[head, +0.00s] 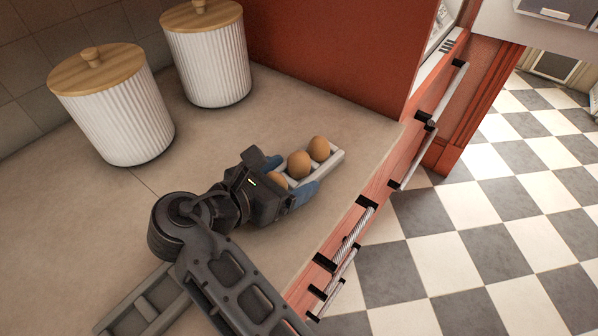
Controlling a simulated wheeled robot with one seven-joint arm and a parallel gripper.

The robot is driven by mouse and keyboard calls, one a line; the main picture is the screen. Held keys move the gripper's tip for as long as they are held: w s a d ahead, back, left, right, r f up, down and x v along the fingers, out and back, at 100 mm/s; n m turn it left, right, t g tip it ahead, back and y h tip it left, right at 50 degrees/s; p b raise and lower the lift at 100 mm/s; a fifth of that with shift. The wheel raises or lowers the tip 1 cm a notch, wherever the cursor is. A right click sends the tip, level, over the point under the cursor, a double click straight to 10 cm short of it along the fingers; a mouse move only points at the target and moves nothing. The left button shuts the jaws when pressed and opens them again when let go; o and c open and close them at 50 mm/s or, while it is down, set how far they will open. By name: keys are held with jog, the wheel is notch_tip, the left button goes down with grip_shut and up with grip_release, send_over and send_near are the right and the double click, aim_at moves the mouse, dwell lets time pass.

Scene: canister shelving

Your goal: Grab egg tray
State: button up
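The egg tray (336,159) is a small pale tray on the beige counter, close to its right edge. It holds brown eggs (299,164); three show, the nearest partly hidden by my gripper. My gripper (292,177) is at the near end of the tray, with one blue finger on the left side of it and the other on the right side. The fingers are apart and straddle the tray. I cannot tell whether they press on its sides.
Two white ribbed canisters with wooden lids stand at the back left, one nearer (118,115) and one farther (208,60). A red panel (335,45) rises behind the tray. Red drawers with metal handles (350,240) lie below the counter (120,220) edge. Checkered floor (480,240) is at right.

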jog(key=c, duration=0.7)
jog(key=shift+r, duration=0.1)
